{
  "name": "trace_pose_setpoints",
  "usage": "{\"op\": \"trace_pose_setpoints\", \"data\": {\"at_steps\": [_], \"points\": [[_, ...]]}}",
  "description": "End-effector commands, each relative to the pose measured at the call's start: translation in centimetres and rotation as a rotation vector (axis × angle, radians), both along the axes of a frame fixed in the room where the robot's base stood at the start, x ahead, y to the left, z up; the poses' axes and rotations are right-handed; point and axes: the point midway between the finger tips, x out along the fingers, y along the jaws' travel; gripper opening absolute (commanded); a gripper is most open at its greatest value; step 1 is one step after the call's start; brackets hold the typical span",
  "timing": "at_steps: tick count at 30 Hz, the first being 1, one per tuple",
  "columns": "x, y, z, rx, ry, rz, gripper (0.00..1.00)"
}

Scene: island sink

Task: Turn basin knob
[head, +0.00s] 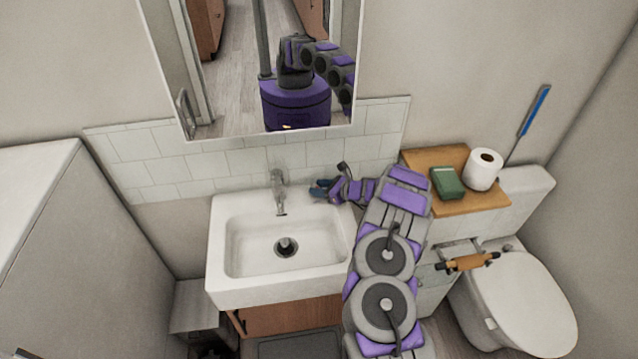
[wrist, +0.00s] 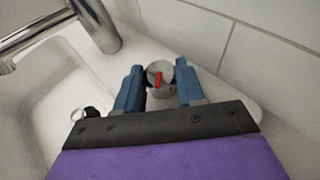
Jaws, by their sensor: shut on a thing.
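The basin knob (wrist: 158,68) is a small round grey knob with a red mark on top, on the basin's back ledge. In the wrist view it sits between the two blue fingers of my gripper (wrist: 160,85), which is shut on it. In the head view my gripper (head: 322,188) is at the back right corner of the white basin (head: 228,288), right of the faucet (head: 279,188). The knob cannot be made out there. The faucet also shows at the upper left of the wrist view (wrist: 98,22).
A tiled splashback (head: 240,163) and a mirror (head: 235,85) are behind the basin. To the right, a wooden shelf (head: 470,205) holds a green box (head: 446,182) and a paper roll (head: 483,169), with a toilet (head: 525,305) below. The basin bowl is empty.

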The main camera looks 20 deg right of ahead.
Motion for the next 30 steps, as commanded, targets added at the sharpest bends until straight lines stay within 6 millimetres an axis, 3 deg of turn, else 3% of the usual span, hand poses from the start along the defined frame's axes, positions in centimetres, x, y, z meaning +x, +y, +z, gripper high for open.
{"op": "trace_pose_setpoints", "data": {"at_steps": [12, 30], "points": [[0.2, -0.45, -0.38, -0.002, 0.002, 0.255, 0.08], [0.58, -0.62, -0.26, -0.002, -0.003, 0.458, 0.08]]}}
